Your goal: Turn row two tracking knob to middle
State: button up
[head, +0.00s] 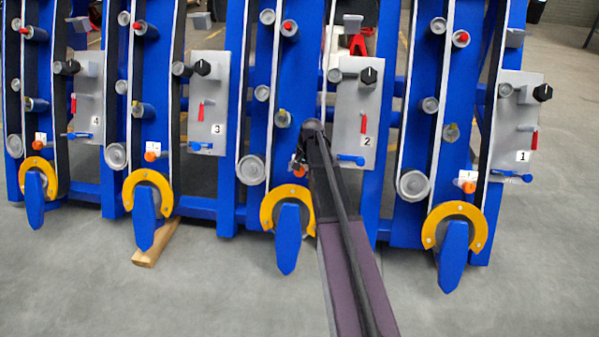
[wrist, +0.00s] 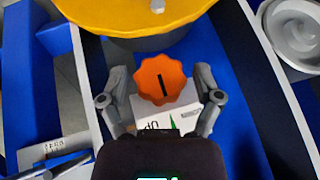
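The row two tracking knob (wrist: 146,86) is an orange, scalloped knob with a black pointer line. In the wrist view the line runs nearly straight up and down, tilted slightly. The knob sits on a white label plate (wrist: 152,124) with partly hidden lettering and a green mark. My gripper (wrist: 161,77) is open, with one finger on each side of the knob and a visible gap at both sides. In the head view a bit of the knob's orange (head: 301,171) shows beside my gripper (head: 299,160), at row two; my arm hides much there.
A yellow ring (wrist: 120,14) lies just beyond the knob in the wrist view. The grey panel marked 2 (head: 352,115), with a black knob and red lever, stands right of my gripper. A grey roller (wrist: 298,30) is at the upper right. Open floor lies in front.

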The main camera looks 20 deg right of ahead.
dwell(0.7)
jog(key=shift+r+p, duration=0.4)
jog(key=shift+p, duration=0.1)
jog(key=p+v, duration=1.3)
jog(key=shift+w+a, duration=0.15)
jog(key=shift+a, duration=0.1)
jog(key=shift+r, duration=0.1)
dwell(0.3)
jog(key=s+a+n+g+h, duration=0.2)
jog(key=s+a+n, duration=0.7)
jog(key=s+a, duration=1.6)
notch_tip(320, 180, up, 36)
jog(key=p, duration=3.5)
jog(key=shift+w+d+m+p, duration=0.3)
jog(key=shift+w+d+p, duration=0.05)
jog(key=shift+w+p, duration=0.05)
